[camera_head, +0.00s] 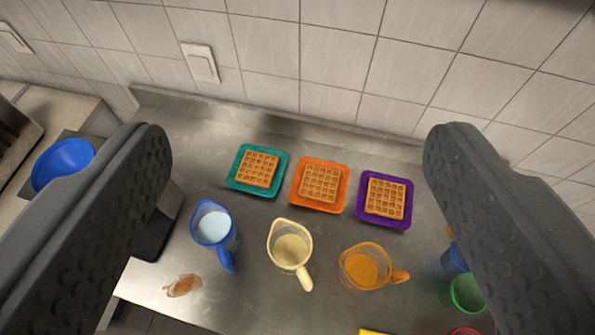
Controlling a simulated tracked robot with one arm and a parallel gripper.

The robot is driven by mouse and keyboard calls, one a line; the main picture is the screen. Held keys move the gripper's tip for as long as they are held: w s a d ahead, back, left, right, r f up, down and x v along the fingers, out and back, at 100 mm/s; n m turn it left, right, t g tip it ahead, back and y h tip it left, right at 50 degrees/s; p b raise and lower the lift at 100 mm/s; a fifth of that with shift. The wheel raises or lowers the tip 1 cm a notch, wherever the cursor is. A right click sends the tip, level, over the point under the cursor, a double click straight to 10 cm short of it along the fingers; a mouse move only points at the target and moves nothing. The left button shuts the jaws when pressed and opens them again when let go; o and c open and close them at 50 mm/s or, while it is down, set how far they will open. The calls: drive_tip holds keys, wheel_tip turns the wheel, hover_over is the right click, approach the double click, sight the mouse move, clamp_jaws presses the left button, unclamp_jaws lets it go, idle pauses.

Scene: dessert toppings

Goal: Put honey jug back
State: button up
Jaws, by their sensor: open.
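Three jugs stand on the metal counter. The orange jug (362,267) holds an amber filling that looks like honey, and its handle points right. The cream jug (290,247) stands to its left with a pale filling, handle toward the bottom of the picture. The blue jug (214,228) is farther left with a whitish filling. All three look upright. My gripper (299,140) is open and empty, its two dark fingers wide apart at the left and right of the view. The jugs show between the fingers, and neither finger visibly touches one.
Waffles sit on a teal plate (236,183), an orange plate (297,203) and a purple plate (363,212) near the tiled wall. A blue bowl (63,162) is far left. A green cup (467,293) and others stand right, partly hidden.

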drive_tip(key=s+a+r+t, duration=0.2)
drive_tip(key=s+r, duration=0.2)
drive_tip(key=r, duration=0.1)
drive_tip(key=shift+a+r, duration=0.2)
drive_tip(key=shift+r, duration=0.05)
drive_tip(key=shift+s, duration=0.1)
wheel_tip(320, 180, down, 6)
drive_tip(key=b, duration=0.6)
drive_tip(key=shift+f, duration=0.15)
